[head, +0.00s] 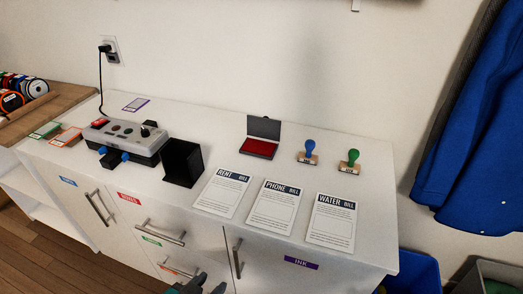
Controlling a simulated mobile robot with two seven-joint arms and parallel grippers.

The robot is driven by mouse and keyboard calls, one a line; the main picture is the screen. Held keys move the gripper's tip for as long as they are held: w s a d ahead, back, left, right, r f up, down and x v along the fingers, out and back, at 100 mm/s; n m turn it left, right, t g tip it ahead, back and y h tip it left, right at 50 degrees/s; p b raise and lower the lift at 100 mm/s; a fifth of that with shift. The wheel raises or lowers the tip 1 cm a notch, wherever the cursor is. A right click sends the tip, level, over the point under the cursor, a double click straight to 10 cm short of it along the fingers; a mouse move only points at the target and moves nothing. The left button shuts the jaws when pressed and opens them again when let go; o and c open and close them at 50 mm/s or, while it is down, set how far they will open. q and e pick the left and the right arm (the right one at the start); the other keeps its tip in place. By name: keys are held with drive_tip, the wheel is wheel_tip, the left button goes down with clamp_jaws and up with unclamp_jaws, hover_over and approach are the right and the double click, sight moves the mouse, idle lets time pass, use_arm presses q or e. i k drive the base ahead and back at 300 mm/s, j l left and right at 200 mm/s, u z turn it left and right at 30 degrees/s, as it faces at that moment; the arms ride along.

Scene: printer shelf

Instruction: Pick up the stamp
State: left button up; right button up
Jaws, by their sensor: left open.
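Two stamps stand upright on the white cabinet top, right of the ink pad. One stamp has a blue handle (310,148) and the other a green handle (350,157); both have wooden bases with small labels that I cannot read. The open ink pad (260,147) has a red pad and a raised dark lid. My left gripper (202,286) only just shows at the bottom edge, in front of the drawers and well away from the stamps. It is open, with most of it cut off. My right gripper is out of view.
Rent (222,193), phone (271,207) and water (331,221) bill sheets lie along the front of the top. A black holder (183,163) and a grey device (126,139) with a cord stand left. A blue jacket (465,120) hangs at right. Drawer handles stick out in front.

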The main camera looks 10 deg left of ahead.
sight(307, 158)
drive_tip(key=k+l+z, duration=0.1)
drive_tip(key=l+z, duration=0.15)
drive_tip(key=z, duration=0.15)
drive_tip(key=l+z, duration=0.3)
drive_tip(key=z, duration=0.15)
